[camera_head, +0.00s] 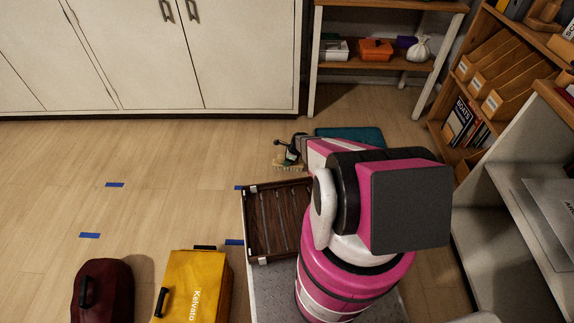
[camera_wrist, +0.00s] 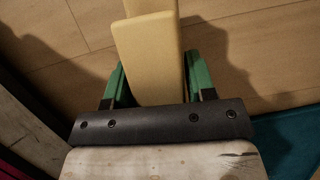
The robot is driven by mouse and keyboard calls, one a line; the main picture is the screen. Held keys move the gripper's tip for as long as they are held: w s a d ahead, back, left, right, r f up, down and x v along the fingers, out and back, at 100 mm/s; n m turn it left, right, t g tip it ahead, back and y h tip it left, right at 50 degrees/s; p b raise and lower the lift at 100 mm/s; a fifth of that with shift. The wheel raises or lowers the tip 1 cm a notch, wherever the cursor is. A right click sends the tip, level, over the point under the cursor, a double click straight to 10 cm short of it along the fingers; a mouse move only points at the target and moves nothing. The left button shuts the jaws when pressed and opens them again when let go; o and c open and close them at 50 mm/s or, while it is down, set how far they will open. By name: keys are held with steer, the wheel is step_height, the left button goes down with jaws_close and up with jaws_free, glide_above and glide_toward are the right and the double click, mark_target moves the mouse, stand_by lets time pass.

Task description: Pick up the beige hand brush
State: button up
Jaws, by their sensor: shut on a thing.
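The beige hand brush (camera_wrist: 153,62) fills the space between the two green fingers of my gripper (camera_wrist: 157,82) in the wrist view. The gripper is shut on it, with a finger on each side. In the head view my gripper (camera_head: 291,150) is out past the dark slatted tray, and the pale brush (camera_head: 287,165) shows small at its fingertips, above or near the wood floor. Its far end runs out of the top of the wrist view. I cannot tell how high it is held.
A dark slatted tray (camera_head: 277,219) lies in front of me. A teal mat (camera_head: 352,135) is beyond my arm. A yellow case (camera_head: 194,285) and a maroon bag (camera_head: 103,290) stand at lower left. White cabinets (camera_head: 150,55) line the back; shelves (camera_head: 505,60) stand right. The left floor is mostly clear.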

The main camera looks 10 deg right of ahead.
steer(key=s+a+r, duration=0.7)
steer(key=a, duration=0.2)
steer(key=shift+s, duration=0.25)
